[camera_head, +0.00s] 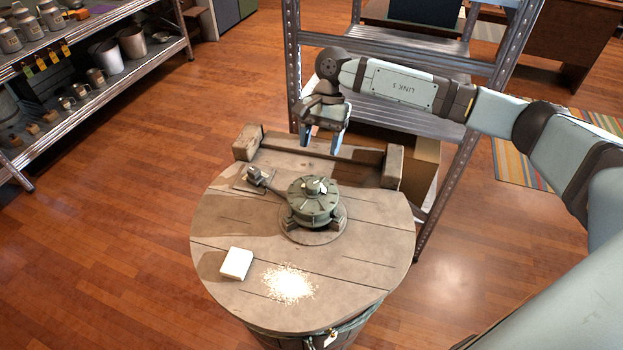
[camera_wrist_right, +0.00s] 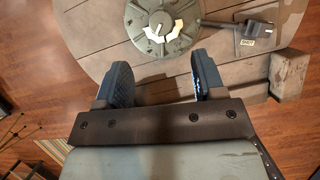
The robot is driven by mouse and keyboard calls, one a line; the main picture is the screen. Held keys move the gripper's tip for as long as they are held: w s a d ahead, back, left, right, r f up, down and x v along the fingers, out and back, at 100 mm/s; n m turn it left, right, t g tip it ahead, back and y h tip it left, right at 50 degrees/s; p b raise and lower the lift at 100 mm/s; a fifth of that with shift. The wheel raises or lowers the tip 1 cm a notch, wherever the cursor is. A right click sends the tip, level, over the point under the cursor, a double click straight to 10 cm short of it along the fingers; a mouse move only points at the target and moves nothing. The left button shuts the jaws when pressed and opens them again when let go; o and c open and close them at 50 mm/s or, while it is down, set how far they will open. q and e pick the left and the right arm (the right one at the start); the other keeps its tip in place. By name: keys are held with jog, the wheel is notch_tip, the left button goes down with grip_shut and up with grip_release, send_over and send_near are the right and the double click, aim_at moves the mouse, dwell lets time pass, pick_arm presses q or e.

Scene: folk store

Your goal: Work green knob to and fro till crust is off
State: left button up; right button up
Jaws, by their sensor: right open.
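A green-grey round mechanism (camera_head: 313,208) with a small raised top (camera_head: 314,186) stands on a round wooden tabletop (camera_head: 375,255). It also shows at the top of the right wrist view (camera_wrist_right: 163,42), with pale white patches on its middle. I cannot tell for sure which part is the green knob or which is the crust. A dark lever-like piece (camera_head: 258,177) sticks out from the mechanism; it shows in the wrist view too (camera_wrist_right: 235,27). My right gripper (camera_head: 324,143) is open and empty, above the table's far edge, apart from the mechanism. My left gripper is out of view.
A white block (camera_head: 236,263) and a pile of pale crumbs (camera_head: 287,283) lie on the table's near side. A wooden beam frame (camera_head: 320,163) lies along the far edge. A metal rack (camera_head: 400,125) stands behind, a stocked shelf (camera_head: 95,95) at left. Floor between is clear.

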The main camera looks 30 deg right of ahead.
aim_at(313, 184)
jog(key=x, duration=1)
jog(key=shift+f, duration=0.1)
jog(key=c, duration=0.9)
